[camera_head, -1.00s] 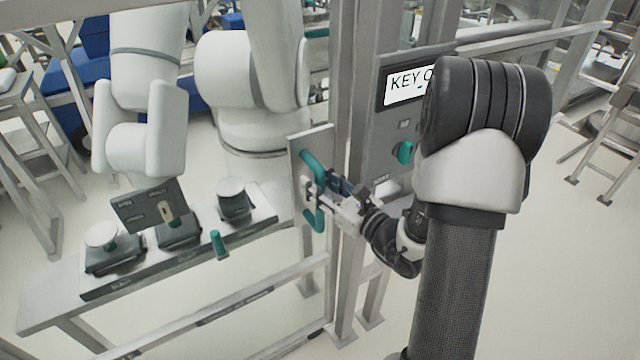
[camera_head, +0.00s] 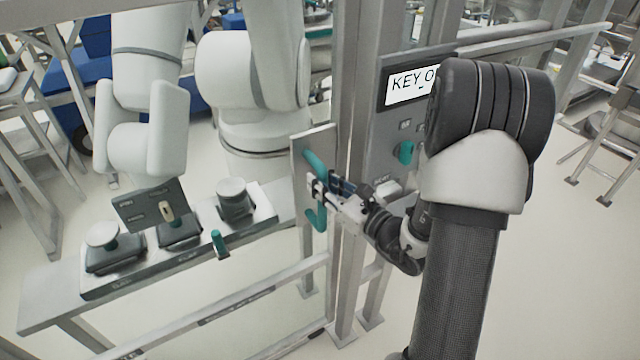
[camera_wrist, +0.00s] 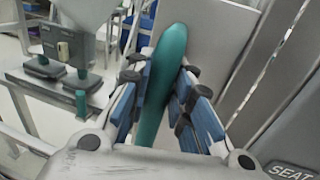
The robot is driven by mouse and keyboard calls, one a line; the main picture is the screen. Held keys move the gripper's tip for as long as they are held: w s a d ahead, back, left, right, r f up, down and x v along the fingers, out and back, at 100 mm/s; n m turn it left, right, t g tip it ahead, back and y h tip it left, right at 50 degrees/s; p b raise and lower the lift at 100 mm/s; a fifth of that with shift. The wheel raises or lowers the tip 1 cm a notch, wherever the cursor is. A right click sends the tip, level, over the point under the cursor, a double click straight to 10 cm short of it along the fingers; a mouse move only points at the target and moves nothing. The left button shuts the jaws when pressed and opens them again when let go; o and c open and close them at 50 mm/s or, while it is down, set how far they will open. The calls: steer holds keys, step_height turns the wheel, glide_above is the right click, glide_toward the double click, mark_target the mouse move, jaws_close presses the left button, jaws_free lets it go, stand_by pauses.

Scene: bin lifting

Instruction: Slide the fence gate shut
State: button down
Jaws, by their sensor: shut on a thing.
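The gate's teal handle (camera_head: 315,165) stands upright on a grey plate (camera_head: 300,152) at the gate's edge, beside the metal post. My gripper (camera_head: 318,188) is shut around the middle of this handle. In the wrist view the teal handle (camera_wrist: 163,85) runs between the blue finger pads of my gripper (camera_wrist: 160,100), with the plate (camera_wrist: 208,30) behind it. The gate's lower rail (camera_head: 240,298) runs left from near the post. The fingers hide the handle's middle in the head view.
A grey control panel (camera_head: 392,130) with a "KEY" sign and teal knob is right of the post (camera_head: 352,90). Behind the fence, a white robot arm (camera_head: 145,115) hangs over a bench (camera_head: 60,285) with several dark fixtures. Open floor lies at right.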

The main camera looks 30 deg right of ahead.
steer(key=d, duration=0.4)
steer(key=shift+w+d, duration=0.1)
steer(key=shift+d, duration=0.1)
steer(key=c, duration=1.4)
jaws_free()
steer(key=shift+d, duration=0.2)
steer(key=shift+c, duration=0.2)
steer(key=shift+a, duration=0.1)
steer(key=v, duration=1.2)
steer(key=shift+a, duration=0.1)
